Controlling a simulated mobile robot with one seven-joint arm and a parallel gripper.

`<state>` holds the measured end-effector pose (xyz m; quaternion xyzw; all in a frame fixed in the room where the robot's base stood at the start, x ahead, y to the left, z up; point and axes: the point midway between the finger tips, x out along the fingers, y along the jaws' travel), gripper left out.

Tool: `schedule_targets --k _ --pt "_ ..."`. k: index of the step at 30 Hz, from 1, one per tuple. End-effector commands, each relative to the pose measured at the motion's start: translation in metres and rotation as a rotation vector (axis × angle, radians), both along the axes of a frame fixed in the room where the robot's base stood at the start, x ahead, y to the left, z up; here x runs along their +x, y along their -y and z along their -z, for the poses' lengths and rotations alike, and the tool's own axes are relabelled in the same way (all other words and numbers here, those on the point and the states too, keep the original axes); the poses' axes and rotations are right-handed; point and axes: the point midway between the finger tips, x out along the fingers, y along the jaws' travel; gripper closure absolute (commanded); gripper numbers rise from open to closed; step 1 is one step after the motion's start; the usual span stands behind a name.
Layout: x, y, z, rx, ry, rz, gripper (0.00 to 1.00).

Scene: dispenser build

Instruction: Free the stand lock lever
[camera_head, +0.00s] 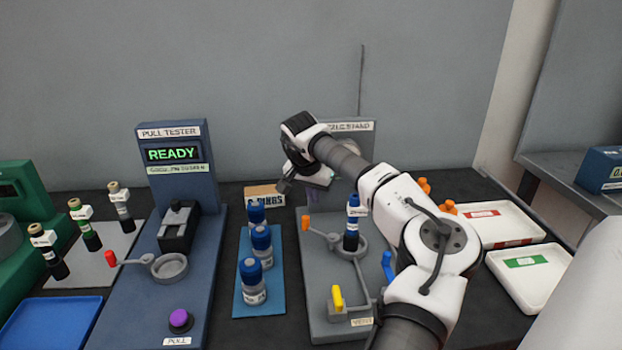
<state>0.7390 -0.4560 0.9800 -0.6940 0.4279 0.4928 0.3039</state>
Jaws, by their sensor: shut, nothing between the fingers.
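The grey stand (325,318) is right of centre; its upright sign is partly covered by my arm, with "STAND" readable. It carries an orange-tipped lever (306,223) at left, a yellow lever (338,297) at front and a blue lever (387,266) at right. I cannot tell which is the lock lever.
A blue pull tester (171,130) reading READY stands at left. Several blue-capped bottles stand on a blue mat (270,306) between it and the stand. White trays (545,294) lie at right. My forearm passes over the stand's right side.

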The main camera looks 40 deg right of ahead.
Motion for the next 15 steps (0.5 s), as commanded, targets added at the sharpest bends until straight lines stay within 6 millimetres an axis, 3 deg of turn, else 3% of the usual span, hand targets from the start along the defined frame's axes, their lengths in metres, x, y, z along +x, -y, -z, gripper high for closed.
schedule_targets --k 3,15 --pt "0.003 0.005 0.021 0.002 -0.002 -0.002 1.00" --pt "-0.014 -0.029 0.019 -0.001 0.001 -0.002 1.00"
